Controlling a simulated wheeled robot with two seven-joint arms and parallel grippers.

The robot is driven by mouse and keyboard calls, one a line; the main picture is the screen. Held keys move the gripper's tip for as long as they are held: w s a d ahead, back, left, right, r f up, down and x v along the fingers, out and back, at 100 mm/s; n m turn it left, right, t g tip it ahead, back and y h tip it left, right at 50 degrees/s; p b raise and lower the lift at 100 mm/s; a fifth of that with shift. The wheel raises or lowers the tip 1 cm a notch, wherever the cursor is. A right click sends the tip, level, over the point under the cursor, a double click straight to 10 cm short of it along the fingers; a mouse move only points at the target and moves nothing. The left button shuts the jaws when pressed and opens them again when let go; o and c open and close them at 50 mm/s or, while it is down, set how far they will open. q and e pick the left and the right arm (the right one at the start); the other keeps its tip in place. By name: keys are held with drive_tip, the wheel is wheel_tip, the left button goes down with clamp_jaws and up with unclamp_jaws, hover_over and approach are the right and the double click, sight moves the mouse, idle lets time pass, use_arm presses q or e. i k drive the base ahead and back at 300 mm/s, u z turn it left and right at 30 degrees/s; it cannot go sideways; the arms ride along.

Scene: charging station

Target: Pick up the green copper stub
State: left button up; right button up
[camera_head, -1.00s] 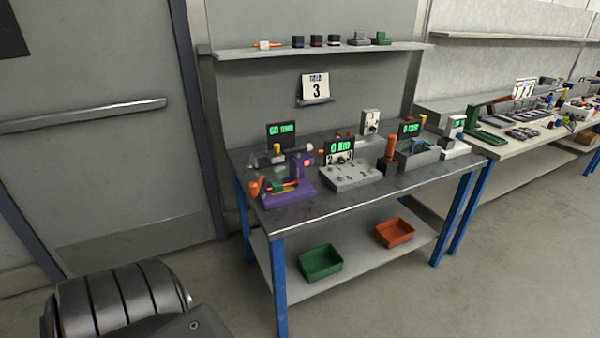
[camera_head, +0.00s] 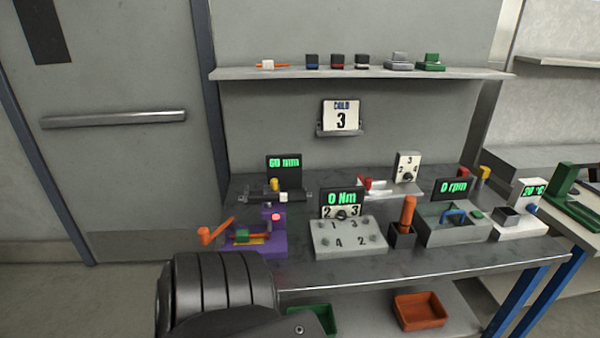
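I cannot tell for sure which green piece is the copper stub. A small green block (camera_head: 242,236) sits in the purple fixture (camera_head: 272,243) with an orange handle, at the left of the workbench. A green stepped block (camera_head: 431,63) stands at the right end of the wall shelf. A small green piece (camera_head: 477,215) is on the grey box with the rpm display. Neither gripper is in view. Only a dark ribbed part of my own arm shows at the bottom left, hiding part of the bench's front left.
The workbench (camera_head: 420,262) also holds a numbered grey block (camera_head: 349,238), an orange-handled tool (camera_head: 408,212) in a dark holder and several displays. Green (camera_head: 324,318) and orange (camera_head: 420,311) bins stand below. The wall shelf (camera_head: 300,74) has clear gaps.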

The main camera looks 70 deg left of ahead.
sight(241, 235)
drive_tip(key=i, duration=2.1)
drive_tip(key=u, duration=3.4)
drive_tip(key=i, duration=0.5)
drive_tip(key=u, duration=0.05)
